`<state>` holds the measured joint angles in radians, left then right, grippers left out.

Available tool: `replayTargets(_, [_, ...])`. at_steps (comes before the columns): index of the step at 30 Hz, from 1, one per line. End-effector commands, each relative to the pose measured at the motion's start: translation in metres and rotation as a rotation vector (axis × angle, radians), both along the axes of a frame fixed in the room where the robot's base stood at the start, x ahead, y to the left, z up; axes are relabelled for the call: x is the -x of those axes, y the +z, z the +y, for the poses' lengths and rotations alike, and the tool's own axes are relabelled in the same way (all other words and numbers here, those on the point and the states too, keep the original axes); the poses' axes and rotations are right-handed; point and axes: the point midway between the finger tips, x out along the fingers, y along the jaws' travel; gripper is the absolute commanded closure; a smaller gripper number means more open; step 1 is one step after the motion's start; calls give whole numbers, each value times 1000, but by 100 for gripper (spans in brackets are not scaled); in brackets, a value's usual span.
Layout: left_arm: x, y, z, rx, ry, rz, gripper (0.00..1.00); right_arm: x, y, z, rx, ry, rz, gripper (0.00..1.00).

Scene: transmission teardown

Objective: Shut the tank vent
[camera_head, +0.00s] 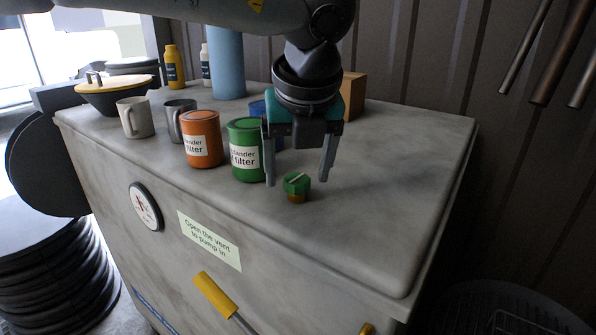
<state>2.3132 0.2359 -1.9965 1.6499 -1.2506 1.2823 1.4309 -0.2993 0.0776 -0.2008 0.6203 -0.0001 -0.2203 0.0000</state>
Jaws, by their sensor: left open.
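The tank (390,230) is a large grey box with a flat top. The vent (297,183) is a small green knob on a brass-coloured base near the tank top's front edge. A pale raised bar or line runs across the knob. My left gripper (298,181) points down with its fingers open and apart. Its fingertips are around or just behind the vent in the picture; I cannot tell whether they touch it. The gripper holds nothing that I can see. My right gripper is not in view.
An orange filter can (201,146) and a green filter can (245,160) stand left of the gripper, the green one close to a finger. Mugs (134,118), a blue cylinder (226,70) and a box (353,95) stand further back. The right side of the top is clear.

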Motion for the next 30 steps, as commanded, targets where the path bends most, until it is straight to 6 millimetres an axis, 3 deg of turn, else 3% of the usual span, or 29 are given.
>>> replayTargets(11, [-2, -6, 0, 0, -1, 0, 21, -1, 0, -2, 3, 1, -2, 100])
replayTargets(30, [-2, -6, 1, 0, 0, 0, 92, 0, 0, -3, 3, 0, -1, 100])
